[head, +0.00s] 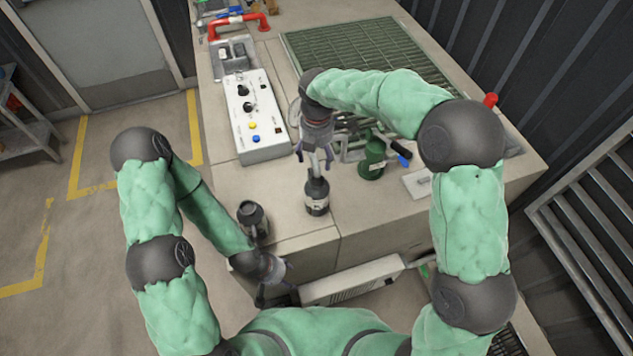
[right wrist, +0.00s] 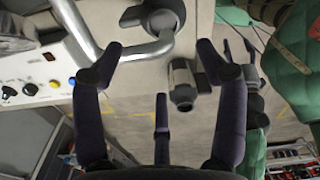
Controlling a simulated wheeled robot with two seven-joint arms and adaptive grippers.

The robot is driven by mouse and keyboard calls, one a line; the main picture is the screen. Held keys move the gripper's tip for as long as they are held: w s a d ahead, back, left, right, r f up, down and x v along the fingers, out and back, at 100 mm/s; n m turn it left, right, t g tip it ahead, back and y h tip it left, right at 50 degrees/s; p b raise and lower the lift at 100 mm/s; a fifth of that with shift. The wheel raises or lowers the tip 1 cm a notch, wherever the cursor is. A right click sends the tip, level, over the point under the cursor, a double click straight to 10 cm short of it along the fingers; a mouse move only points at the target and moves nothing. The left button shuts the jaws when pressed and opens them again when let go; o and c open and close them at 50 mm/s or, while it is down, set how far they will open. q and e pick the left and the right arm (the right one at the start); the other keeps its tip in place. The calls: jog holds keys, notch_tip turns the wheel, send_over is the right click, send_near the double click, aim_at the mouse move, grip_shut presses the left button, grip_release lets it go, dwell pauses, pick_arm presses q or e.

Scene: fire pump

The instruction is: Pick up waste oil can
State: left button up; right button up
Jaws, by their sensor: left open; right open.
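I cannot tell from labels which container is the waste oil can. A dark can (head: 252,222) stands near the bench's front edge, left of the bottle. A green can (head: 372,158) stands right of the bottle. My left gripper (head: 277,283) is open and low in front of the bench, below the dark can.
A white control box (head: 255,115) with knobs and buttons sits left of the right gripper. A green grate (head: 355,55) covers the back of the bench. A blue-ended tool (head: 400,155) lies beside the green can. Bare bench top shows around the bottle.

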aim_at(317, 177)
jog(key=shift+f, duration=0.35)
jog(key=shift+s+f+b, duration=0.2)
jog(key=shift+f+b, duration=0.2)
jog(key=shift+f, duration=2.3)
notch_tip(317, 177, down, 4)
jog(key=shift+d+f+b, duration=0.15)
jog(key=shift+f+b, duration=0.1)
jog(key=shift+b, duration=0.05)
grip_shut()
jog(key=shift+r, duration=0.1)
